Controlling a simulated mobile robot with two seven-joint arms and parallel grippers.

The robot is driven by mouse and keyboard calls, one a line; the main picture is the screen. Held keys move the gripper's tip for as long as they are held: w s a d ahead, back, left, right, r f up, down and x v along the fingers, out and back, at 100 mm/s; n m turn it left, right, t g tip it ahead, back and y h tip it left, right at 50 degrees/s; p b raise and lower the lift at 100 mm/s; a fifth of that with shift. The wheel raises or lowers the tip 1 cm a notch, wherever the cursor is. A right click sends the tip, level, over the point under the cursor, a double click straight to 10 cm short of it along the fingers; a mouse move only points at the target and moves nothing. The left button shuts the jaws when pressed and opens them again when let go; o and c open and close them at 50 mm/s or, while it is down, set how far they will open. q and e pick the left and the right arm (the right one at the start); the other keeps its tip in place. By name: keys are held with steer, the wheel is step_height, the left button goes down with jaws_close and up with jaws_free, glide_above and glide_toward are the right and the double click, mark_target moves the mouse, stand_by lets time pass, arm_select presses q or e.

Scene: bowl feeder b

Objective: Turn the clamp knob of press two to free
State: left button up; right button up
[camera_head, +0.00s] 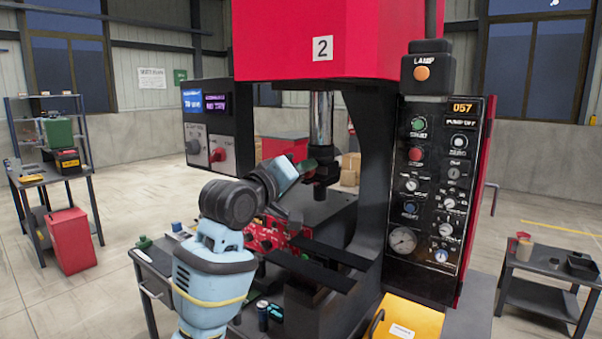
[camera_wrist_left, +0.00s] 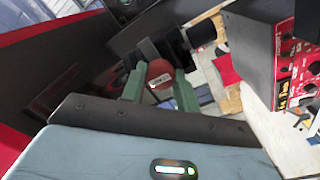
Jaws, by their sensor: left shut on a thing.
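Press two (camera_head: 300,35) stands in the middle of the head view, with a red head marked 2. Its bright ram (camera_head: 321,120) ends in a dark holder (camera_head: 324,165). My left gripper (camera_head: 308,166) is beside this holder. In the left wrist view, the green fingers of my left gripper (camera_wrist_left: 160,88) are shut on a round red clamp knob (camera_wrist_left: 160,70) with a pale mark. The knob is hidden in the head view, and I cannot read its setting. My right gripper is not in view.
A control panel (camera_head: 437,190) with a lamp box (camera_head: 427,68) stands right of the press. A red box with knobs (camera_head: 265,238) is below my wrist. A yellow box (camera_head: 408,325) is at the front. A small table (camera_head: 540,290) stands at right.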

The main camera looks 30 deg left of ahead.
arm_select(q)
steer(key=o, duration=1)
steer(key=shift+c, duration=0.2)
steer(key=s, duration=0.7)
steer(key=shift+s+a+f, duration=0.15)
steer(key=shift+s+a, duration=0.15)
steer(key=shift+s, duration=0.1)
